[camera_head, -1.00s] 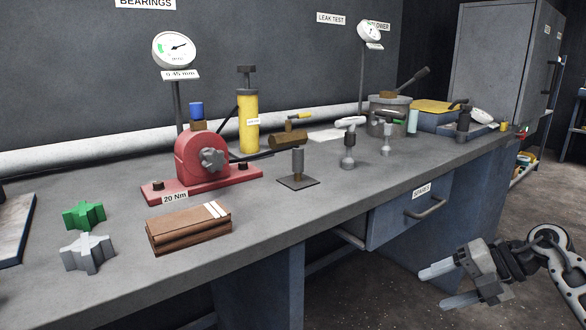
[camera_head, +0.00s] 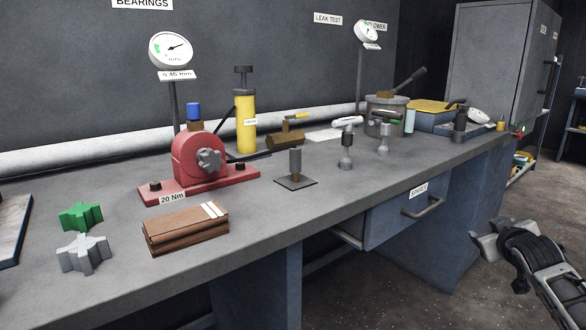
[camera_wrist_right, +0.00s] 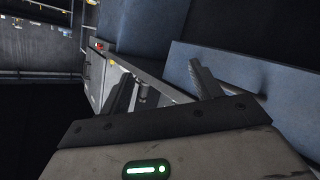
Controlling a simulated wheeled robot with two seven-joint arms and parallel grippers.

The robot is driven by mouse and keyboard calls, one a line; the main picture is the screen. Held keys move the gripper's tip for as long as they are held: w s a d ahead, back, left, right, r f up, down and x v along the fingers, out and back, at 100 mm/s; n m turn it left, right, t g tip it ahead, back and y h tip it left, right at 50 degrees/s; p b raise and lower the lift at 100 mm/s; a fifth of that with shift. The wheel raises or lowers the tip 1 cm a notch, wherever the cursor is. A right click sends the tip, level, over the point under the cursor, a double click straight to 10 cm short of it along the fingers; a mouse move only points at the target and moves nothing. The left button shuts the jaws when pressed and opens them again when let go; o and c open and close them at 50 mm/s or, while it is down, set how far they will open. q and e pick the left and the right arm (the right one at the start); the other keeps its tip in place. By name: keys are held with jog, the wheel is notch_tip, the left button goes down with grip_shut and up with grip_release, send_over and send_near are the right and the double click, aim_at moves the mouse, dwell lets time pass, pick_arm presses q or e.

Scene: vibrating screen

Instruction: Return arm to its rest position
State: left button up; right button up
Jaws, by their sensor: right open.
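My right gripper (camera_head: 488,236) is at the lower right of the head view, in the air in front of the workbench and below the level of its top. In the right wrist view its two fingers (camera_wrist_right: 165,85) stand apart with nothing between them, so it is open and empty. The bench (camera_head: 330,205) and the blue drawer (camera_head: 395,215) lie to its left, apart from it. My left gripper is not in view.
On the bench stand a red bearing housing (camera_head: 200,158), a yellow cylinder (camera_head: 246,125), brown blocks (camera_head: 187,230), and green (camera_head: 81,216) and grey (camera_head: 84,254) star knobs. A grey cabinet (camera_head: 500,65) stands behind. The floor (camera_head: 555,210) at right is clear.

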jog(key=s+a+f+n+g+y, duration=0.15)
jog(key=s+a+f+y, duration=0.35)
jog(key=a+f, duration=0.9)
jog(key=s+a+f+g+y, duration=0.15)
jog(key=s+a+f, duration=0.25)
jog(key=s+a, duration=0.5)
jog(key=s+a+f+g+y, duration=0.1)
jog(key=s+a+f+y, duration=0.15)
jog(key=s+a, duration=0.65)
jog(key=s+a+r+t+y+b, duration=0.35)
jog(key=s+a+b, duration=0.35)
jog(key=a+b, duration=0.3)
pick_arm(q)
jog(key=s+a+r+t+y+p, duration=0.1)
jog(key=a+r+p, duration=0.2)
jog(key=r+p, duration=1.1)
jog(key=p, duration=1.2)
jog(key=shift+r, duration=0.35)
pick_arm(e)
jog(key=s+d+r+g+h, duration=0.1)
jog(key=d+r+h, duration=0.1)
jog(key=r, duration=0.4)
jog(key=s+d+r+m+g+h, duration=0.1)
jog(key=d+r+h, duration=0.1)
jog(key=d+r, duration=0.3)
jog(key=shift+s+r, duration=0.3)
jog(key=shift+r, duration=0.05)
